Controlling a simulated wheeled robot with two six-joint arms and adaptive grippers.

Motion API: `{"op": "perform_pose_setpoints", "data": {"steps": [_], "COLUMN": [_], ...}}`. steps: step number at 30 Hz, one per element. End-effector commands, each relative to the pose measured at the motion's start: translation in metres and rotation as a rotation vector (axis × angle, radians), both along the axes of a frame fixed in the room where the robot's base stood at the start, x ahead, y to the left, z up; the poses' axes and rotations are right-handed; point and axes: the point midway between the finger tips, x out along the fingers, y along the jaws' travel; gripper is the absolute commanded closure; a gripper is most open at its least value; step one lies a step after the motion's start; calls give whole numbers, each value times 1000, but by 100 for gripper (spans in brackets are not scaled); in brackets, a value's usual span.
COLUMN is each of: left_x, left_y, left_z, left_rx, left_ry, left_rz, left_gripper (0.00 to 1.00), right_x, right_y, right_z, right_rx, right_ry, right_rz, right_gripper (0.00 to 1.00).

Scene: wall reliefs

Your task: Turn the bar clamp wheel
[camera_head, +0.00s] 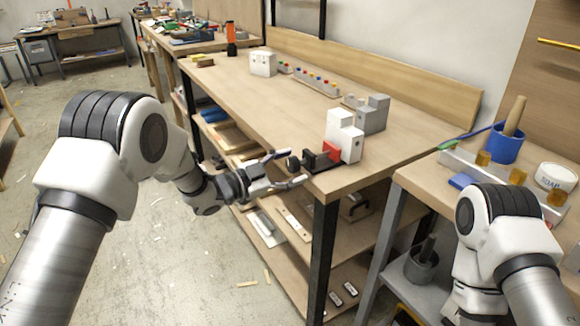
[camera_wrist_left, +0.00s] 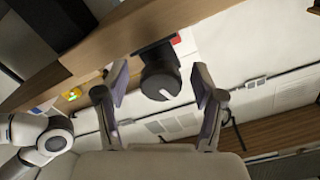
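The bar clamp (camera_head: 318,160) is dark and sits at the near corner of the long workbench, against a red piece (camera_head: 332,150) and a white block (camera_head: 345,132). Its dark round wheel (camera_head: 293,163) sticks out past the bench edge. In the left wrist view the wheel (camera_wrist_left: 158,86) shows a white mark and lies between my fingers. My left gripper (camera_head: 288,168) is open, with a finger on each side of the wheel; gaps show in the wrist view. My right arm shows at the right, but its gripper is out of view.
The long wooden workbench (camera_head: 250,95) carries a grey stepped block (camera_head: 372,115) and a row of coloured pieces (camera_head: 315,82). A second bench at the right holds a blue cup (camera_head: 506,146) and a soap bowl (camera_head: 556,178). Shelves lie under the bench.

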Motion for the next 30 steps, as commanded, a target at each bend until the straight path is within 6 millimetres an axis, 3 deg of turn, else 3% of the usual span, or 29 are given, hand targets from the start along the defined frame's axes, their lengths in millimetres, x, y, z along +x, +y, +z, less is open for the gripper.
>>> {"op": "perform_pose_setpoints", "data": {"steps": [8, 21, 30], "left_x": [-4, -62, -71], "left_y": [8, 88, 98], "left_z": [2, 1, 0], "left_rx": [-2, -4, -1], "left_ry": [-1, 1, -1], "left_rz": [2, 4, 0], "left_gripper": [32, 32, 32], "right_x": [0, 0, 0], "right_y": [0, 0, 0], "right_z": [0, 0, 0], "right_rx": [0, 0, 0], "right_ry": [0, 0, 0], "right_rz": [0, 0, 0], "right_gripper": [60, 60, 60]}}
